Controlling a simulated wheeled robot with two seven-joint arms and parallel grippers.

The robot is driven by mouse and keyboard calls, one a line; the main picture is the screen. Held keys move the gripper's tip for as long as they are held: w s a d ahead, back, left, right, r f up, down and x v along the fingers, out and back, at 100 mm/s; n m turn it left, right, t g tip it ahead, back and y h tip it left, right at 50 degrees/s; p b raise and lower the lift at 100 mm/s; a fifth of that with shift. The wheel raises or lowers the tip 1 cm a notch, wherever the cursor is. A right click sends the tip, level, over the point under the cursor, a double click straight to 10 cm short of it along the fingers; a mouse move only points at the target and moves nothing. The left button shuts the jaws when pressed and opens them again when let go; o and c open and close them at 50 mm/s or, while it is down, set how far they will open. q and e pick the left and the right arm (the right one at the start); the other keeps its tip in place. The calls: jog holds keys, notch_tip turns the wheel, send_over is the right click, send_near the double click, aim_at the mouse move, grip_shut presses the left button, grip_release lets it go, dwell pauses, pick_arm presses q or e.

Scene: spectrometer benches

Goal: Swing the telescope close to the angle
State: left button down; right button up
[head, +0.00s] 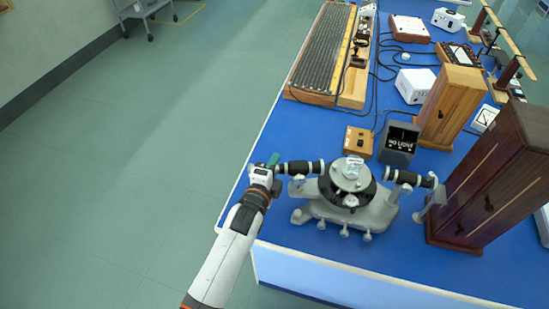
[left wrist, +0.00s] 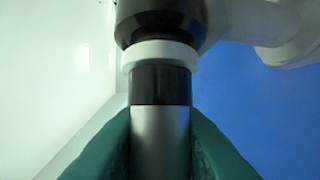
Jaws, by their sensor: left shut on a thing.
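The spectrometer (head: 347,188) stands near the front corner of the blue bench, with a grey base, a round table on top and a black ring under it. Its telescope (head: 301,167) is a black and white tube pointing left. My left gripper (head: 270,166) is shut on the outer end of this tube. In the left wrist view the green finger pads press on both sides of the telescope's silver barrel (left wrist: 160,130), with black and white rings beyond. A second black tube, the collimator (head: 409,178), points right. My right gripper is not in view.
A small dark box reading "NO LIGHT" (head: 399,143) and a wooden box with knobs (head: 358,141) stand behind the spectrometer. A tall dark wooden cabinet (head: 493,180) stands at the right. Cables cross the bench (head: 260,165). Open floor lies left.

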pick_arm(q)
jog(key=c, duration=1.2)
grip_release()
jog(key=shift+c, duration=0.2)
jog(key=b+v, duration=0.1)
jog(key=v, duration=1.1)
jog(key=shift+b, duration=0.3)
